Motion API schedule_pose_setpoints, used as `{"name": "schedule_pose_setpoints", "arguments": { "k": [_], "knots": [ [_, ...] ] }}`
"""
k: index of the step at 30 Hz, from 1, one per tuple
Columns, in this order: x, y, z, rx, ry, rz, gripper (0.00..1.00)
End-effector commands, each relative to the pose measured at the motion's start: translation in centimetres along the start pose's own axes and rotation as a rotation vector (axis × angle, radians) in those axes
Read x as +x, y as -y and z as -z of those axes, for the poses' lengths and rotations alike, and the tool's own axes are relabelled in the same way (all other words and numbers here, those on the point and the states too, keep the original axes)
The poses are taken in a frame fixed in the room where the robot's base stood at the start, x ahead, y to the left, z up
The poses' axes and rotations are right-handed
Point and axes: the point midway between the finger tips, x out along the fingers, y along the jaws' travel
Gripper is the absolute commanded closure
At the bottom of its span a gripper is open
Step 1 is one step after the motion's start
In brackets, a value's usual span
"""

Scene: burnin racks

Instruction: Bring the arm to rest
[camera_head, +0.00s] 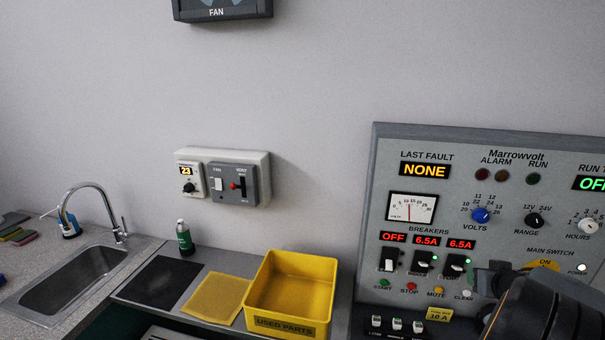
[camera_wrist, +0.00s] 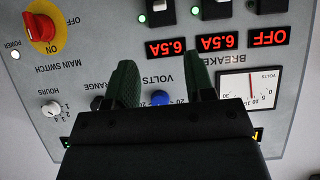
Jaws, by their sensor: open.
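My gripper (camera_wrist: 163,78) is open and empty in the wrist view, its two dark green fingers apart in front of the grey Marrowvolt panel (camera_wrist: 105,55). That view shows the panel upside down. In the head view my dark arm with an orange ring stands at the lower right, in front of the panel (camera_head: 465,143), and covers part of its lower right. The red and yellow main switch (camera_wrist: 43,28) is at the upper left of the wrist view and reads ON. I cannot tell whether the fingers touch the panel.
A yellow used parts bin (camera_head: 290,327) stands on the counter, left of the panel. Beside it lie a yellow cloth (camera_head: 217,298) and a black mat (camera_head: 160,283), with a green bottle (camera_head: 185,240) behind. A sink (camera_head: 80,280) is at the left. A wall switch box (camera_head: 232,183) hangs above.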

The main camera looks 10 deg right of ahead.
Motion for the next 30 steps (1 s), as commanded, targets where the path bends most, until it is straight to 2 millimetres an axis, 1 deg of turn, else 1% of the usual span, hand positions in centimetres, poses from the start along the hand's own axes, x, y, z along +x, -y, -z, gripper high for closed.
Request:
{"name": "schedule_pose_setpoints", "arguments": {
  "k": [2,5,6,7,8,9,11,14,15,17,18,20,21,23,24,27,30],
  "knots": [
    [0.0,-0.8,-0.1,-0.059,0.008,-0.043,0.51],
    [-0.3,-3.4,-0.9,-0.110,0.033,-0.203,0.51],
    [-0.8,-4.7,-1.5,-0.111,0.060,-0.288,0.51],
    [-1.4,-5.5,-1.9,-0.108,0.083,-0.353,0.51],
    [-2.0,-5.8,-2.4,-0.106,0.112,-0.409,0.51],
    [-2.7,-5.5,-2.9,-0.102,0.155,-0.469,0.51],
    [-3.6,-4.0,-3.7,-0.090,0.229,-0.522,0.51],
    [-4.9,0.7,-5.5,-0.068,0.369,-0.516,0.51],
    [-5.5,3.3,-6.4,-0.060,0.427,-0.481,0.51],
    [-6.3,7.7,-7.8,-0.056,0.507,-0.396,0.51],
    [-7.0,10.6,-8.7,-0.058,0.549,-0.328,0.51],
    [-8.1,14.8,-9.9,-0.066,0.599,-0.219,0.51],
    [-8.8,17.3,-10.6,-0.077,0.622,-0.147,0.51],
    [-10.1,20.9,-11.6,-0.095,0.643,-0.041,0.51],
    [-10.9,23.0,-12.1,-0.105,0.645,0.022,0.51],
    [-12.6,26.8,-12.6,-0.136,0.616,0.137,0.51],
    [-13.6,28.9,-12.6,-0.195,0.572,0.199,0.51]
  ]
}}
